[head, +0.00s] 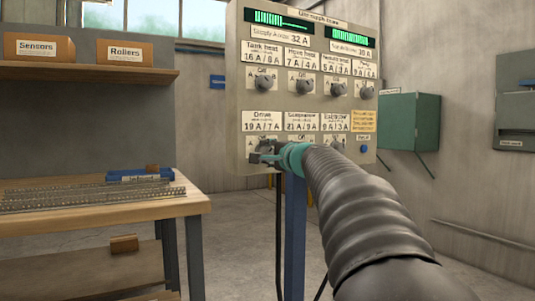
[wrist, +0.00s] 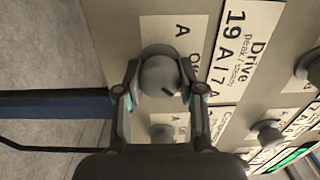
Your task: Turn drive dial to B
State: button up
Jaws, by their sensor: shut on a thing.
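The drive dial (wrist: 160,75) is a round grey knob on the panel's lower row, under the Drive label (wrist: 245,45) reading 19 A / 7 A. My gripper (wrist: 159,97) is shut on the dial, one finger on each side of it in the wrist view. A short dark mark shows on the knob's face; which setting it points to is unclear. An "A" and part of "Off" are printed beside the dial; the B mark is hidden. In the head view my gripper (head: 272,157) is at the panel's lower left dial, partly covering it.
The supply panel (head: 240,100) carries several other dials, with one neighbouring dial (wrist: 162,132) close to my gripper. A blue button (head: 364,149) is at its lower right. A workbench (head: 190,203) stands left; a green box (head: 411,121) hangs right.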

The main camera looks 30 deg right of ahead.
jog(key=shift+r, duration=0.1)
dwell(0.4)
jog(key=o, duration=1.1)
jog(key=shift+o, duration=0.2)
jog(key=s, duration=1.2)
jog(key=shift+d+f, duration=0.2)
jog(key=shift+d, duration=0.1)
